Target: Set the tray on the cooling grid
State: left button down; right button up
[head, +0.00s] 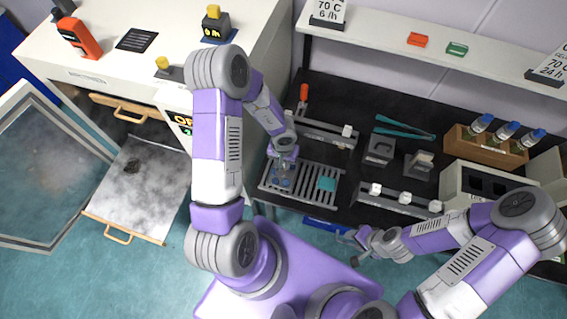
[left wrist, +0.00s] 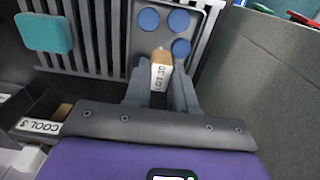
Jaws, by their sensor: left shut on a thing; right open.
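The cooling grid (head: 307,184) is a slatted grey rack on the black bench; its slats also show in the left wrist view (left wrist: 102,30). The tray (left wrist: 140,45) is a small grey plate carrying round blue discs (left wrist: 180,48). My left gripper (head: 284,161) is shut on the tray's tan handle (left wrist: 161,66), which has a lot label. The tray is over the left end of the grid in the head view; I cannot tell whether it touches the slats. The fingers hide part of the handle. My right gripper (head: 350,247) is open and empty, in front of the bench.
A teal block (head: 327,183) lies on the grid's right part. Behind the grid stands a grey rack (head: 325,133) with white knobs. Blue tongs (head: 403,128) and a wooden bottle box (head: 490,144) are further right. An open oven door (head: 45,165) and pulled-out shelf (head: 135,190) are at left.

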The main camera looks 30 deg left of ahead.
pick_arm(q)
jog(key=shift+w, duration=0.1)
jog(key=shift+f, duration=0.1)
jog(key=c, duration=0.9)
grip_release()
